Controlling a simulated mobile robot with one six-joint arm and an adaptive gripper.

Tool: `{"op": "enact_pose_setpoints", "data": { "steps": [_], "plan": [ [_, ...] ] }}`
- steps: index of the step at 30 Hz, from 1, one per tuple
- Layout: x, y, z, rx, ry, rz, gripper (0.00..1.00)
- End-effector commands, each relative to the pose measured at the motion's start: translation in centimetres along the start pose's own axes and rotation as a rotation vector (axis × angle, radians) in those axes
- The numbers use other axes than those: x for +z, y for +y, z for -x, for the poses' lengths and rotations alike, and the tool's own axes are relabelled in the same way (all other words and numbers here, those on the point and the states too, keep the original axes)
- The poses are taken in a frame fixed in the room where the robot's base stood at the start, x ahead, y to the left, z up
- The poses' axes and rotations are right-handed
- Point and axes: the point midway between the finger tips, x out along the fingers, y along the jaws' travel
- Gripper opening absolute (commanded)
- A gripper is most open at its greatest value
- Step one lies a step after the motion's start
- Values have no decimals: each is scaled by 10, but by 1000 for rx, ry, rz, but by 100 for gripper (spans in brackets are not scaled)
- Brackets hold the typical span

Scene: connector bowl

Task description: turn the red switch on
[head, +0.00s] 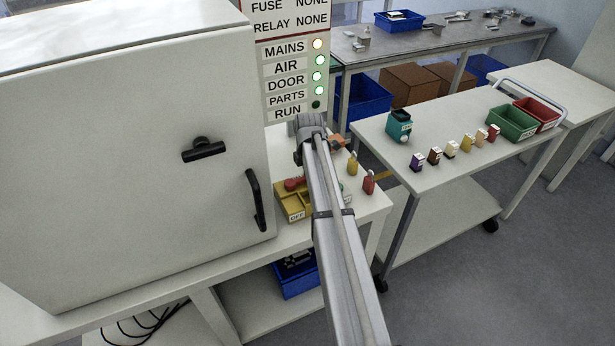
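A yellow switch box (283,207) sits on the bench to the right of the white cabinet, with an OFF label (297,216) at its front. A red switch part (293,184) shows on top of it, toward the left side. My arm crosses in front and hides the right part of the box, so the full position of the switch cannot be told. On the sign panel (287,57), the MAINS light is amber, AIR, DOOR and PARTS are green, and RUN is dark.
The white cabinet (120,150) with black handles stands close on the left. A white cart (445,180) holds several small connectors, a teal device (399,127), and green and red bins (513,122).

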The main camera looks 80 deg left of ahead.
Motion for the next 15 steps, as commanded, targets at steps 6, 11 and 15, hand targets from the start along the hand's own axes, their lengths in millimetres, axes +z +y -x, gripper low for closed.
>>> {"op": "enact_pose_setpoints", "data": {
  "steps": [6, 11, 15],
  "plan": [
    [-3, 2, 0, -1, -6, 5, 42],
    [-5, 3, 0, -1, -4, 7, 60],
    [-6, 3, 0, 0, -2, 7, 60]
  ]
}}
